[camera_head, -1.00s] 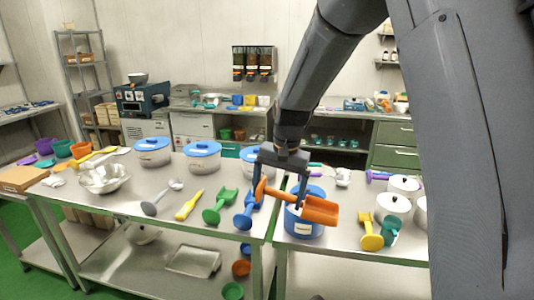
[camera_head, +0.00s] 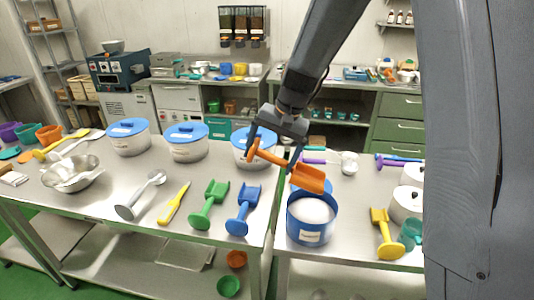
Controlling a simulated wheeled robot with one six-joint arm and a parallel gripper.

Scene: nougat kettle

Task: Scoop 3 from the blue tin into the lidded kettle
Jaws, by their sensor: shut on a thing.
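The blue tin (camera_head: 297,226) stands open near the front edge of the right-hand table, with white contents visible inside and a label on its front. My gripper (camera_head: 272,155) is shut on the handle of an orange scoop (camera_head: 310,178). The scoop is tilted, its bowl to the right, and appears above the back of the tin; whether it holds anything cannot be seen. White lidded pots, one of them here (camera_head: 405,203), stand to the right, partly hidden by my arm. I cannot tell which vessel is the kettle.
A yellow scoop (camera_head: 383,235) and a teal scoop (camera_head: 411,234) lie right of the tin. Green (camera_head: 209,206) and blue (camera_head: 243,210) scoops lie to its left. White containers with blue lids (camera_head: 187,147) stand behind. A metal bowl (camera_head: 72,175) is far left.

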